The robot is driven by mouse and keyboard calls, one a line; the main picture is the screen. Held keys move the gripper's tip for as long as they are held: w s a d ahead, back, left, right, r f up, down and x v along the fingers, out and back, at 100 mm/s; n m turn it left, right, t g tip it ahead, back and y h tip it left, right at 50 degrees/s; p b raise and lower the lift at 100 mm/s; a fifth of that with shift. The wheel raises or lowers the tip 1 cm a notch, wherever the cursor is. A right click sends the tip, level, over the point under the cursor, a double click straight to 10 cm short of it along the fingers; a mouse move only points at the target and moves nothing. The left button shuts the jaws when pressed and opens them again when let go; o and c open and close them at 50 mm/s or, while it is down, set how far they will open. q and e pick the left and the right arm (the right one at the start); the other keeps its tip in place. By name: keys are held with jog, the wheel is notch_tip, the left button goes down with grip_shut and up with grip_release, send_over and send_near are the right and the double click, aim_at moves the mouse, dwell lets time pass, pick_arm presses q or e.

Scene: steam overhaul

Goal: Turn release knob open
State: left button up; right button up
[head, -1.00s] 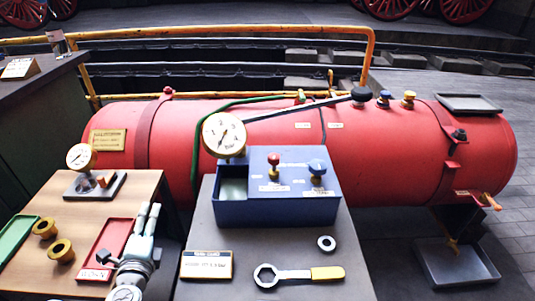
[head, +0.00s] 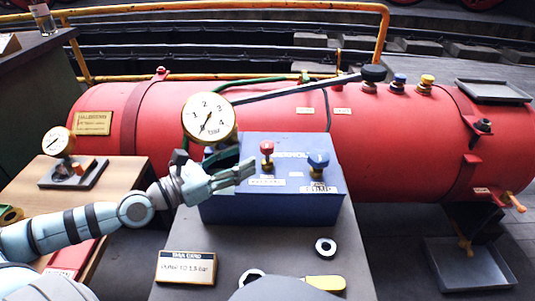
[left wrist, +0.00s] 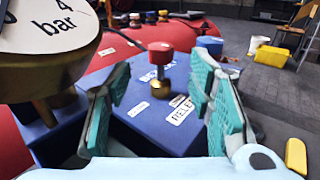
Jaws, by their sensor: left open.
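The blue valve box (head: 225,212) stands on the grey bench. A red knob (head: 267,149) on a brass stem and a blue knob (head: 318,161) stand on its top, with white labels by them. In the left wrist view, a label beginning "RELE" (left wrist: 181,111) lies close to the red knob (left wrist: 160,54). My left gripper (head: 252,173) is open and empty, just left of the red knob. In the left wrist view, the red knob shows beyond and between the spread teal fingers (left wrist: 165,105), apart from both. My right gripper is out of view.
A brass-rimmed pressure gauge (head: 209,118) rises close behind my left gripper. A long lever (head: 290,90) crosses over the red tank (head: 400,140). A plaque (head: 186,267), a steel ring (head: 326,246) and a yellow-handled wrench (head: 325,283) lie on the bench front.

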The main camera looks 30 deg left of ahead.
aim_at(268, 143)
pick_arm(q)
jog(key=w+p, duration=0.1)
jog(key=p, duration=0.1)
jog(key=w+d+r+p, duration=0.1)
jog(key=p, duration=0.1)
jog(key=shift+w+d, duration=0.2)
jog(key=shift+w, duration=0.1)
jog(key=x, duration=0.2)
jog(key=f+x, duration=0.1)
jog(key=x, duration=0.1)
jog(key=shift+w+d, duration=0.15)
jog(key=shift+w, duration=0.2)
jog(key=shift+w+d, duration=0.2)
jog(key=shift+w, duration=0.25)
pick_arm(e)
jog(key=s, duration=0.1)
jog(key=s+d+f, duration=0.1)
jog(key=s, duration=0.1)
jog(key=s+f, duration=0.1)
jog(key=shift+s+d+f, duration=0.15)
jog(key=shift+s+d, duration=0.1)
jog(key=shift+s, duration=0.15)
pick_arm(q)
jog(key=shift+c, duration=0.6)
